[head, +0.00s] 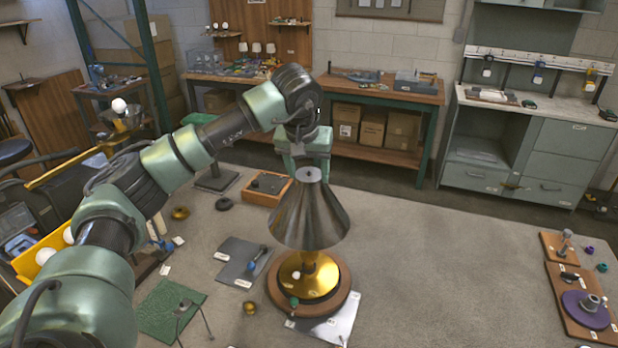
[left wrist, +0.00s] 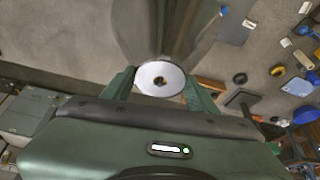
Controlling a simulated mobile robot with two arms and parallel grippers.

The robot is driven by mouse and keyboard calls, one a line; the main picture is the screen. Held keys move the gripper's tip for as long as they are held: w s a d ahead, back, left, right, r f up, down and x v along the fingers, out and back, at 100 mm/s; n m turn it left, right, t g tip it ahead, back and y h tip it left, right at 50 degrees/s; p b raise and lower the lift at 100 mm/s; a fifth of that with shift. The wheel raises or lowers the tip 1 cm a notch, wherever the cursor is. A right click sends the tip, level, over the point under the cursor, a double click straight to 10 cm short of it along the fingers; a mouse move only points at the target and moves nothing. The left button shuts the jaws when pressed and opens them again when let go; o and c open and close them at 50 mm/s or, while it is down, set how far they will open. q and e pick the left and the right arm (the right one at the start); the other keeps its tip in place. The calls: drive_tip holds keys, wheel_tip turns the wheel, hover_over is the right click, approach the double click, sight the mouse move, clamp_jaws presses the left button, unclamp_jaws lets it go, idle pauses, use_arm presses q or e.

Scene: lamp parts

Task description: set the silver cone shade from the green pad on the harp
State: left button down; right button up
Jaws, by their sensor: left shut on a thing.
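The silver cone shade (head: 312,215) is upright, narrow end up, above the round gold lamp base (head: 320,284) in the head view. My left gripper (head: 307,166) is shut on the shade's narrow top from above. In the left wrist view the pale round top (left wrist: 160,78) sits between the fingers, with the cone (left wrist: 140,30) beyond it. The harp is hidden, and I cannot tell whether the shade touches it. The green pad (head: 160,310) lies at lower left, with a thin-legged metal piece (head: 183,308) at its right edge. My right gripper is not in view.
The lamp base stands on a round wooden board (head: 343,297). A grey pad (head: 236,262) lies left of it, and a small wooden tray (head: 267,190) is behind. Wooden boards with parts (head: 568,315) are at far right. The table between is clear.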

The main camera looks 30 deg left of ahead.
use_arm(q)
drive_tip(key=shift+f, duration=0.25)
idle(1.1)
drive_tip(key=shift+c, duration=1.8)
unclamp_jaws()
drive_tip(key=shift+s+d+r+b, duration=0.1)
drive_tip(key=shift+r+b, duration=0.2)
drive_tip(key=shift+r, duration=0.05)
drive_tip(key=a+b+v, duration=0.1)
drive_tip(key=b+v, duration=0.1)
drive_tip(key=v, duration=0.5)
drive_tip(key=shift+d, duration=0.45)
